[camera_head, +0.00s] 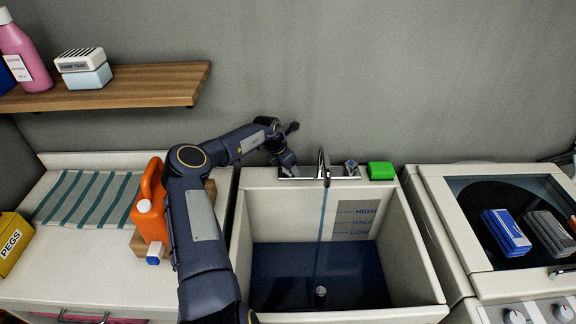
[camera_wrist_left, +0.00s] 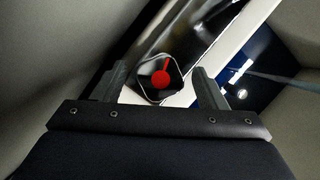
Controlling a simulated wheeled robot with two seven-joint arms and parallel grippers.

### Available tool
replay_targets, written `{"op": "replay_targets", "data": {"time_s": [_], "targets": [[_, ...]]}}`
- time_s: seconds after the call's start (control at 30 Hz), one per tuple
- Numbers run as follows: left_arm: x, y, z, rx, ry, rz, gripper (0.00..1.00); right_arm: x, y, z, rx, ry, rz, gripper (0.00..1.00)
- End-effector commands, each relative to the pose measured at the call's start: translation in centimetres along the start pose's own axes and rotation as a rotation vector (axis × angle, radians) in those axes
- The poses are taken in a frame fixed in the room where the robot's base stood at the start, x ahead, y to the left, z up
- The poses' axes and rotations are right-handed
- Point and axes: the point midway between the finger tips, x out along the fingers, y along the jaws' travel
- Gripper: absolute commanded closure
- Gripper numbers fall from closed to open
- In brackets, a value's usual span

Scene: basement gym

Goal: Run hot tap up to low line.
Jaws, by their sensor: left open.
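The hot tap knob (camera_wrist_left: 158,86), dark with a red mark, sits between the spread fingers of my left gripper (camera_wrist_left: 159,73) in the left wrist view. My left gripper is open and also shows at the left of the spout (camera_head: 286,162) in the head view, where it mostly hides that knob. A thin stream (camera_head: 321,220) falls from the spout (camera_head: 323,168). Dark blue water (camera_head: 285,275) covers the floor of the white sink (camera_head: 405,235). Its far edge lies slightly below the LOW mark (camera_head: 360,232) on the back panel. My right gripper is out of view.
The other tap knob (camera_head: 350,166) and a green block (camera_head: 381,171) are right of the spout. An orange jug (camera_head: 150,205) stands beside my left arm. A wooden shelf (camera_head: 150,84) hangs at upper left. A machine (camera_head: 440,220) stands right of the sink.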

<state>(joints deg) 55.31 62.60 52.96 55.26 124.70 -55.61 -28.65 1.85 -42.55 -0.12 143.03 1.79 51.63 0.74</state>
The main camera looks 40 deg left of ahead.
Motion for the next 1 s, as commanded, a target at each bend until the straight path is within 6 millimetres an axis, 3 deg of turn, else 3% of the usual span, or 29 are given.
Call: {"op": "replay_targets", "data": {"time_s": [0.17, 0.53, 1.0], "targets": [[-1.3, 0.1, 0.0, -0.001, -0.003, 0.002, 0.34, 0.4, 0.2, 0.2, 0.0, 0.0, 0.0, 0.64], [-7.0, 0.1, 0.0, 0.0, -0.001, 0.002, 0.34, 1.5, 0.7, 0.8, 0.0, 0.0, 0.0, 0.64], [-7.8, 0.0, 0.0, 0.0, 0.0, 0.0, 0.34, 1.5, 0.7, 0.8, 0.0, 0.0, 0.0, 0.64]]}}
